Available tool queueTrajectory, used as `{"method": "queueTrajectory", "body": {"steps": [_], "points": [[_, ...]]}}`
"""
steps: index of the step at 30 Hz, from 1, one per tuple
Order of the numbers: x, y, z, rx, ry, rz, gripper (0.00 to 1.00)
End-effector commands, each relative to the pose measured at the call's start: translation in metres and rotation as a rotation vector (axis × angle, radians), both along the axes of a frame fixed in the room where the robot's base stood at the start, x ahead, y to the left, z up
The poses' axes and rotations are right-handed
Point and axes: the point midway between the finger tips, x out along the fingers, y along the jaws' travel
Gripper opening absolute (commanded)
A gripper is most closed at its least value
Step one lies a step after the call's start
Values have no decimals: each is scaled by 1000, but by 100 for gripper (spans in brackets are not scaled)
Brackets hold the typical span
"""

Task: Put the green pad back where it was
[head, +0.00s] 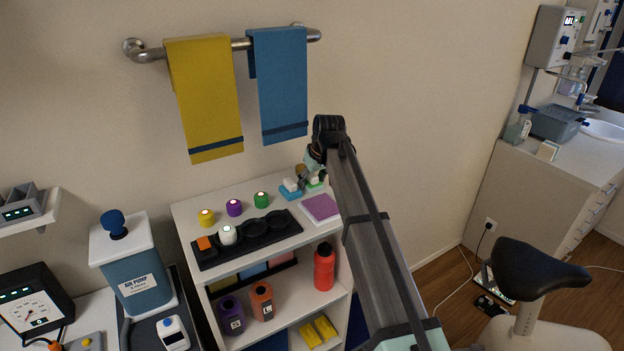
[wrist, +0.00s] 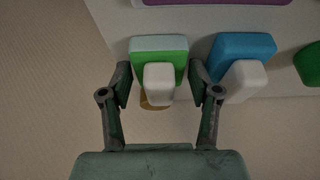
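The green pad (wrist: 145,58) has a white block-shaped grip (wrist: 159,84) and sits on the white shelf top, near its edge, in the wrist view. My gripper (wrist: 160,76) is open, one finger on each side of the green pad, with small gaps that look clear of it. In the head view, the green pad (head: 316,185) is partly hidden behind my gripper (head: 312,170) at the back right of the shelf top. A similar blue pad (head: 290,194) with a white grip is just left of it; it also shows in the wrist view (wrist: 240,47).
The shelf top holds a purple square on a white base (head: 321,208), a black tray (head: 245,240), and yellow, purple and green (head: 261,200) knobs. Towels (head: 283,90) hang on the wall rail above. A brownish object (wrist: 154,103) shows below the white grip.

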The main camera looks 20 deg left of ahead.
Motion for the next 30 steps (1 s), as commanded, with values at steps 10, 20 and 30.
{"method": "queueTrajectory", "body": {"steps": [10,20,30], "points": [[-2,-3,11,1,-1,0,62],[-16,-20,65,2,-3,0,62],[-27,-34,108,1,-1,0,62]]}}
